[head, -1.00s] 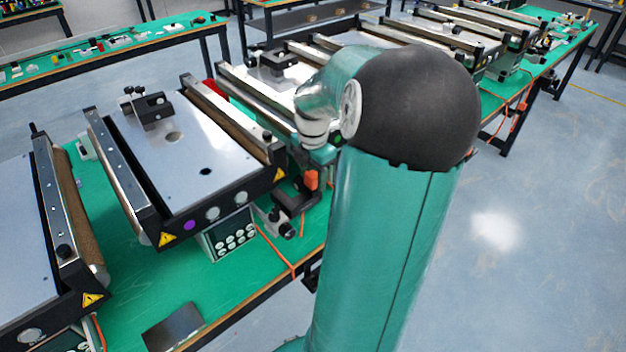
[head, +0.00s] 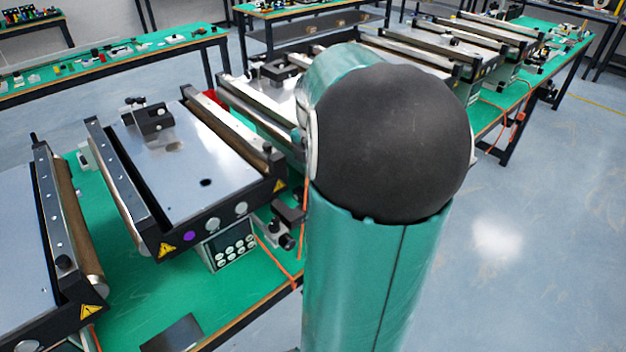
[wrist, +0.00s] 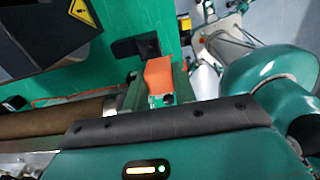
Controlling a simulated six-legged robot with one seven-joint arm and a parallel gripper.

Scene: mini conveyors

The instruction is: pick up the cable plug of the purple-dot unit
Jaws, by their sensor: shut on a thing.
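The purple-dot unit (head: 185,170) is a mini conveyor with a grey bed, seen left of centre in the head view. Its purple dot (head: 189,237) is on the near black side, left of two pale round knobs. In the wrist view, the orange cable plug (wrist: 158,74) sits between the fingers of my gripper (wrist: 159,88), which is shut on it. My arm hides the gripper and plug in the head view. An orange cable (head: 304,215) shows just left of my arm there.
A keypad box (head: 231,248) and a black bracket (head: 284,222) stand at the unit's near side. Another conveyor (head: 30,230) is at the left, with more behind my arm. The green table (head: 130,290) has bare space in front. Open floor (head: 540,220) lies right.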

